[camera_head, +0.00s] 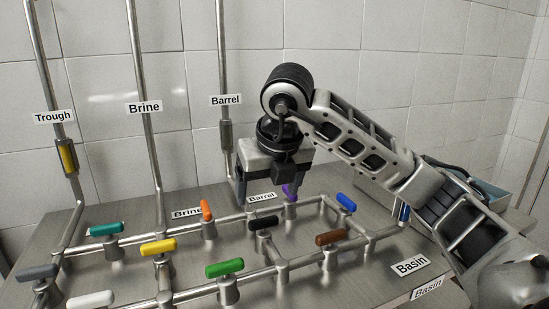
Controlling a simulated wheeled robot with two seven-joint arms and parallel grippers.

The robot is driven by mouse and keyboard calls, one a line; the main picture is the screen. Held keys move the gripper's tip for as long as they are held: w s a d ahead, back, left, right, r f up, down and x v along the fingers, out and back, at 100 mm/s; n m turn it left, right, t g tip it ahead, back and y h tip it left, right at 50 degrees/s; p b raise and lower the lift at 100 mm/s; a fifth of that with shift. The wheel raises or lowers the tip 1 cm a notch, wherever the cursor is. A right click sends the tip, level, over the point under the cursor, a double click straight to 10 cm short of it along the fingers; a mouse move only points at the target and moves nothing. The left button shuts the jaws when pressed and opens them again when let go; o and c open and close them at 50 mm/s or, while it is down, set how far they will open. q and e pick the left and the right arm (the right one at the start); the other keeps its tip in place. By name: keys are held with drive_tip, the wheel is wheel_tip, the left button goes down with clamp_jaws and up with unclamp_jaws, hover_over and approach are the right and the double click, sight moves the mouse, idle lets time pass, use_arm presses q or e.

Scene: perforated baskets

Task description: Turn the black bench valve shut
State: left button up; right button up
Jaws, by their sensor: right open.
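The black valve handle (263,222) sits on a short metal stem among the bench pipes, near the middle of the view. It lies nearly crosswise in the picture, its right end slightly higher. My right gripper (267,196) is above and behind it, pointing down. Its two fingers are spread apart, left and right, with nothing seen between them but the bench and a "Barrel" label. The fingers look apart from the black handle, though the depth gap is hard to judge. The right finger partly hides a purple handle (289,191). My left gripper is not in view.
Other handles stand close by: orange (206,209), blue (346,203), brown (330,238), green (225,268), yellow (158,247) and teal (106,229). Vertical pipes labelled Trough, Brine and Barrel (226,100) rise along the tiled wall. A basin (480,179) stands behind my right arm.

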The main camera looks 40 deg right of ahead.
use_arm(q)
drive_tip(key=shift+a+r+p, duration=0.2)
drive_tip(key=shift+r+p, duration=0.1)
drive_tip(key=shift+p, duration=0.85)
use_arm(e)
drive_tip(key=v, duration=0.8)
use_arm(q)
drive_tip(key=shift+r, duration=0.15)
